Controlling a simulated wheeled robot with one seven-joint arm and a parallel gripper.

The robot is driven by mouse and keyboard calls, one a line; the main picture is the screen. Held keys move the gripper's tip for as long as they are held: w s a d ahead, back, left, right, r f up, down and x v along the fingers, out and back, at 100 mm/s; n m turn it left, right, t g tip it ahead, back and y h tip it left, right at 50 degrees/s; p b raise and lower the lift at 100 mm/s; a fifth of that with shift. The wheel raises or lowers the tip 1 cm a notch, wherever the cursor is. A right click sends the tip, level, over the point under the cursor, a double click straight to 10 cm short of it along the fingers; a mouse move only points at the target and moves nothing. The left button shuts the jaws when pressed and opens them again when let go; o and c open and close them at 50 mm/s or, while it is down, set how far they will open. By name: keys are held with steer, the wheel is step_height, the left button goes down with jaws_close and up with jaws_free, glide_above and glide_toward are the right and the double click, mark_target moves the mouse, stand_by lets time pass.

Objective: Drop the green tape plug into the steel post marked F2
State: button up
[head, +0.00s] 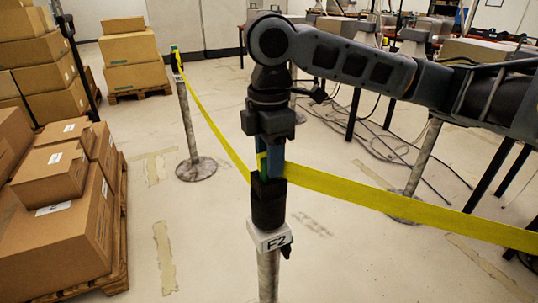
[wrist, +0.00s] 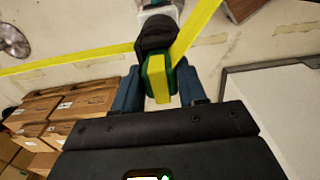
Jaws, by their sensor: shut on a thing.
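My gripper (head: 268,165) points straight down above the steel post marked F2 (head: 268,280). Its blue fingers are shut on the green tape plug (head: 260,164), which also shows between the fingers in the wrist view (wrist: 157,77). The plug is mostly hidden by the fingers in the head view. Directly below it is the black head (head: 268,205) of the post, above the white F2 label (head: 270,241). Plug and post head look lined up and touching or nearly so. I cannot tell how far the plug sits inside.
Yellow tape (head: 390,208) runs from here to the right and back to a far post (head: 187,125) on the left. Another post (head: 424,160) stands behind the tape. Boxes on pallets (head: 75,225) fill the left. Tables and loose cables are at back right.

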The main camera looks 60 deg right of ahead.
steer(key=shift+f+b, duration=0.3)
steer(key=shift+f, duration=0.2)
steer(key=o, duration=0.8)
steer(key=shift+r, duration=0.1)
steer(key=shift+r+p, duration=4.9)
steer(key=shift+r, duration=0.6)
steer(key=shift+f, duration=0.1)
